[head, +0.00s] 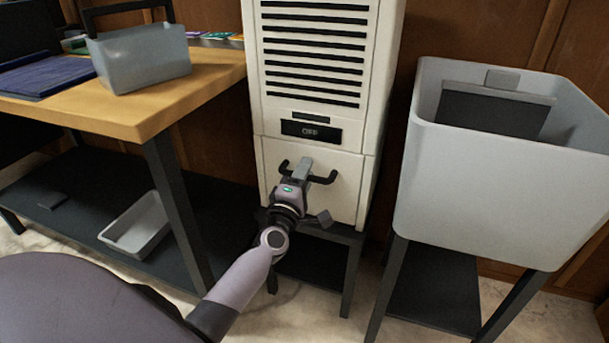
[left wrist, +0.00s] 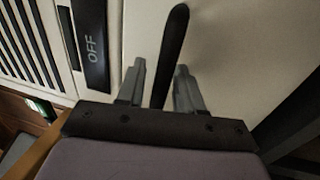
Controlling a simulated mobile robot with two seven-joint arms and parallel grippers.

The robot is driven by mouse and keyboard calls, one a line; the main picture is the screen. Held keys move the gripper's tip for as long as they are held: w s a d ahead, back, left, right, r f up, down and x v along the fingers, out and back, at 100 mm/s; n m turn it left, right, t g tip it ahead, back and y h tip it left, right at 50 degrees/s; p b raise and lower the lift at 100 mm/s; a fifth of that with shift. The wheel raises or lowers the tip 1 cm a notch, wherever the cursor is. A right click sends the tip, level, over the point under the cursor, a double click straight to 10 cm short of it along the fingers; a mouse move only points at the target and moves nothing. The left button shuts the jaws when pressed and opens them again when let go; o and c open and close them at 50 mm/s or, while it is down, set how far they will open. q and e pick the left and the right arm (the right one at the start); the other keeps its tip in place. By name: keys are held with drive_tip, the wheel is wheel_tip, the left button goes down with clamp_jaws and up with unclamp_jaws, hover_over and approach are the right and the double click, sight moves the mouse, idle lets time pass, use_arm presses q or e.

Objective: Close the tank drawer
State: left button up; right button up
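The tank drawer (head: 343,198) is the cream lower front of a tall cream unit in the head view. Its front looks about flush with the panel above, though a small gap is hard to judge. It carries a black handle (head: 324,180), which also shows in the left wrist view (left wrist: 173,55). My left gripper (head: 299,168) is at the handle. In the left wrist view its two grey fingers (left wrist: 160,88) are apart, with the black bar between them and gaps beside it. My right gripper is not in view.
The unit's panel (head: 311,131) reads OFF below dark slats. A wooden table (head: 150,108) with a grey bin (head: 143,60) stands left. A large grey tub (head: 480,190) on a dark stand is close on the right. A grey tray (head: 137,226) lies on the low shelf.

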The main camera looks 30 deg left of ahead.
use_arm(q)
drive_tip(key=shift+f, duration=0.1)
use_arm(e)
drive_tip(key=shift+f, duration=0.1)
use_arm(q)
drive_tip(key=p+v, duration=0.1)
drive_tip(key=v, duration=0.6)
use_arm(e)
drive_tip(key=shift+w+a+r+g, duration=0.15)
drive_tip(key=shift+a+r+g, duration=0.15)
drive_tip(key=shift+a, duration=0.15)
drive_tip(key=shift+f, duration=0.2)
